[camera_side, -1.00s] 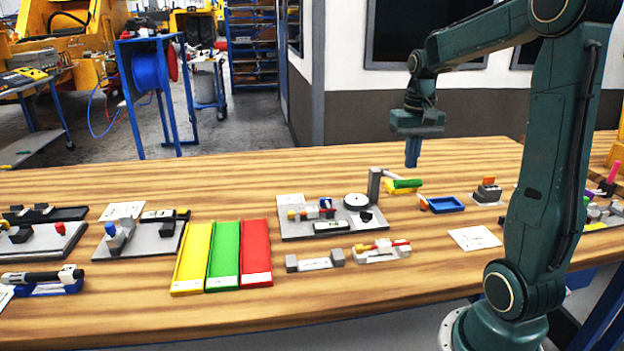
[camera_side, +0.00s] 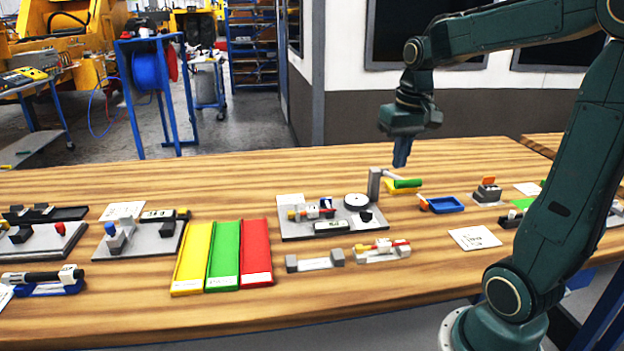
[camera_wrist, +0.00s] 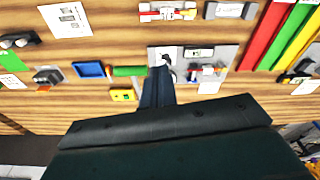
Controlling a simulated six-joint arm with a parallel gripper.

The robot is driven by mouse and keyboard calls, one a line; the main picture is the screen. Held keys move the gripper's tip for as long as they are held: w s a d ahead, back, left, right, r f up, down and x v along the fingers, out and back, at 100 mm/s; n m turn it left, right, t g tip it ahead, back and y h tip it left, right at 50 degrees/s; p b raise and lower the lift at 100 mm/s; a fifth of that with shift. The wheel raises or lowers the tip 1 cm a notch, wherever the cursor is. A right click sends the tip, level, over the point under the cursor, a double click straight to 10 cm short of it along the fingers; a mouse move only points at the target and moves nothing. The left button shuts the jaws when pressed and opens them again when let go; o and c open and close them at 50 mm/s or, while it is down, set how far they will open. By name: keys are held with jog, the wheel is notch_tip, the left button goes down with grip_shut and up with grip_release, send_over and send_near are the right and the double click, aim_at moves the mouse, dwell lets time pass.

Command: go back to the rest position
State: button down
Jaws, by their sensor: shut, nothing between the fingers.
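My gripper (camera_side: 402,153) hangs in the air above the back of the bench, pointing down and slightly tilted. Its blue fingers are together with nothing between them. In the side view it is above the grey post with the green-handled lever (camera_side: 407,183). In the wrist view my fingers (camera_wrist: 158,72) point toward the fixture plate (camera_wrist: 225,55), with the green handle (camera_wrist: 129,71) just left of them. The fingers appear clear of everything on the bench.
The wooden bench (camera_side: 330,297) holds a grey fixture plate (camera_side: 290,232), yellow, green and red trays (camera_side: 224,255), a blue tray (camera_side: 460,206) and a white card (camera_side: 474,238). Gauges stand at the left. Space above the bench around my gripper is free.

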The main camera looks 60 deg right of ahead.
jog(key=s+a+n+t, duration=0.2)
jog(key=s+a+n, duration=0.1)
jog(key=a, duration=0.5)
jog(key=s+a+n+t, duration=0.2)
jog(key=s+a, duration=0.3)
jog(key=a, duration=0.3)
jog(key=shift+r+n+y, duration=0.15)
jog(key=shift+n+y, duration=0.25)
jog(key=shift+n, duration=0.4)
jog(key=shift+s, duration=0.1)
dwell(0.4)
